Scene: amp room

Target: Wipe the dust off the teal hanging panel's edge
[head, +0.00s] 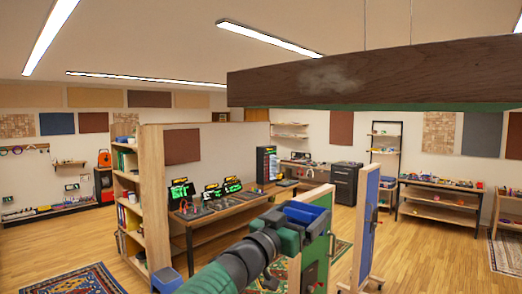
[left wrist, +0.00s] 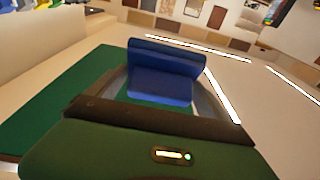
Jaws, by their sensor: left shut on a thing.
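The hanging panel (head: 450,78) fills the upper right of the head view. Its edge facing me is brown and wood-grained, and a strip of green underside shows below. A pale, greyish dust patch (head: 330,80) lies on the left part of that edge. My left gripper (head: 302,212) is below the panel, clearly apart from it, and is shut on a blue block-like wiper (head: 306,211). The blue wiper also shows between the fingers in the left wrist view (left wrist: 165,72). My right gripper is in neither view.
A green upright board (head: 316,262) and a blue upright board (head: 367,215) stand close by my left gripper. A wooden shelf (head: 155,200) and a desk with screens stand at the left. Thin cables hold the panel; open air lies beneath it.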

